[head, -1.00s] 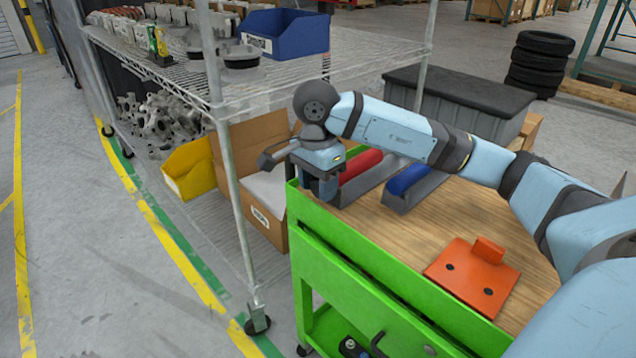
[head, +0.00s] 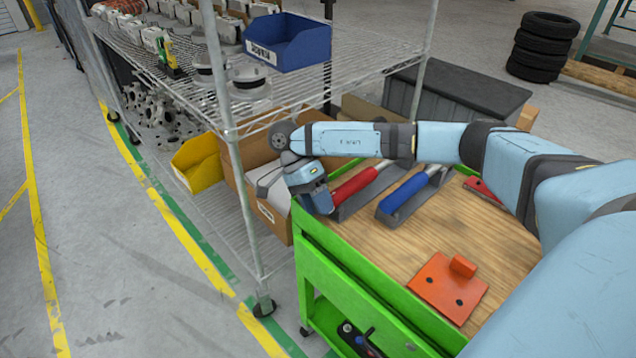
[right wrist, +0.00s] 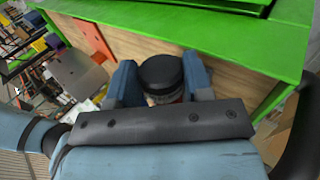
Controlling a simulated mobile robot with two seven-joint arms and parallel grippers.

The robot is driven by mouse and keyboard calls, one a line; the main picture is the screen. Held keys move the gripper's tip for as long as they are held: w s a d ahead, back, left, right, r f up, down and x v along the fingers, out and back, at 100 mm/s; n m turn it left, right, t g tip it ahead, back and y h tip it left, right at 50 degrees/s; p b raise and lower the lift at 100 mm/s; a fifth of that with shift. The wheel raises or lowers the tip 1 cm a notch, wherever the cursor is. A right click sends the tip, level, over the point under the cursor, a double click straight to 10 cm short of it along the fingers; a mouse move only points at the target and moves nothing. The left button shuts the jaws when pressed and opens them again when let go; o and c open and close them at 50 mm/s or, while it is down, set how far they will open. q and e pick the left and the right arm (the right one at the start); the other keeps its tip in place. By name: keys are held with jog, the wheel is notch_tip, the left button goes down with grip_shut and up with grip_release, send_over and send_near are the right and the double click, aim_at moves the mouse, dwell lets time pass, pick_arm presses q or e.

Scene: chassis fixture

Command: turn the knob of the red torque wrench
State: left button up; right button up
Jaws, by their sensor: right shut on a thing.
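The red torque wrench (head: 355,186) lies in a grey holder at the far left corner of the green cart's wooden top. My right gripper (head: 320,205) is at the wrench's near-left end and hides the knob in the head view. In the right wrist view, the black round knob (right wrist: 162,73) sits between the two blue fingers of my right gripper (right wrist: 160,88), which are shut on it. My left gripper is not in view.
A blue-handled wrench (head: 403,194) lies in its own holder to the right. An orange plate (head: 446,288) rests on the cart top (head: 400,245). A wire shelf (head: 232,130) with a blue bin (head: 288,42) stands close behind and left. The middle of the cart top is clear.

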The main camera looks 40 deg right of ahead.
jog(key=p, duration=0.1)
jog(key=g+p, duration=0.1)
jog(key=p, duration=0.1)
jog(key=shift+w+r+g, duration=0.1)
jog(key=shift+r+g, duration=0.15)
jog(key=shift+g, duration=0.05)
pick_arm(q)
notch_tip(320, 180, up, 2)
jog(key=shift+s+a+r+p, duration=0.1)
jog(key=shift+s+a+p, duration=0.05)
jog(key=shift+p, duration=0.3)
pick_arm(e)
jog(key=shift+f+g, duration=0.15)
jog(key=shift+g, duration=0.15)
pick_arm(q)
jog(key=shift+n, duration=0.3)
pick_arm(e)
jog(key=shift+f, duration=0.15)
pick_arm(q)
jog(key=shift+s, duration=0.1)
pick_arm(e)
jog(key=o, duration=0.9)
jog(key=shift+o, duration=0.2)
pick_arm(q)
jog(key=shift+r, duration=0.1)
